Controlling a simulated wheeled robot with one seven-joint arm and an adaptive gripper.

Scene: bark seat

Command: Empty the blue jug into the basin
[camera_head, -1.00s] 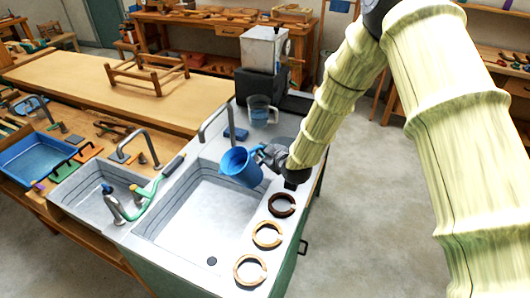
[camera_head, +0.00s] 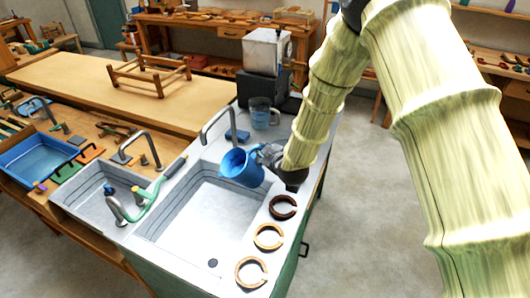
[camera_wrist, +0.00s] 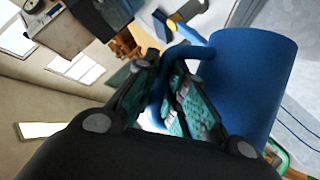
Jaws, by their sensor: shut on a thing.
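The blue jug (camera_head: 241,167) is tilted over the back right part of the large grey basin (camera_head: 200,222), its mouth facing left. My gripper (camera_head: 271,155) is shut on the jug's handle, to the right of the jug. In the wrist view the jug (camera_wrist: 243,85) fills the right side, and the gripper's pads (camera_wrist: 160,98) close around its handle. No stream of liquid shows from the jug. I cannot see the jug's inside clearly.
Several rings, one dark (camera_head: 283,207), line the right rim.

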